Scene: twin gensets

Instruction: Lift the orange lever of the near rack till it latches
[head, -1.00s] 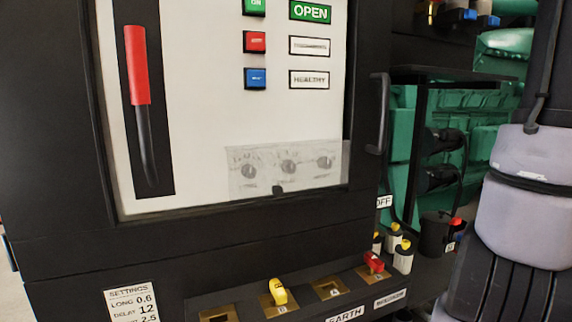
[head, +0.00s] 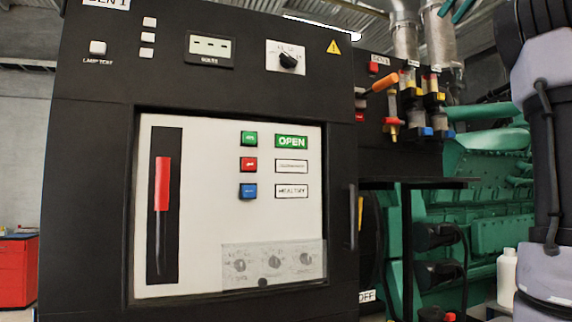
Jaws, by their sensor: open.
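The orange lever (head: 380,84) shows in the head view, right of the black cabinet's upper right edge. It slants, its right end higher than its left. It stands out in front of a dark rack panel (head: 428,150) that carries small fittings with red, yellow and blue parts. The lever's left end and pivot are hard to make out near the cabinet edge. Whether it is latched cannot be told. My gripper is not in view; only my grey and black arm links show along the right edge, apart from the lever.
The black GEN 1 cabinet (head: 85,150) fills the left and middle, with a red-handled lever (head: 163,185) on its white panel and a handle (head: 352,215) at its right edge. A green engine (head: 500,190) stands behind on the right. A white bottle (head: 507,275) stands low right.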

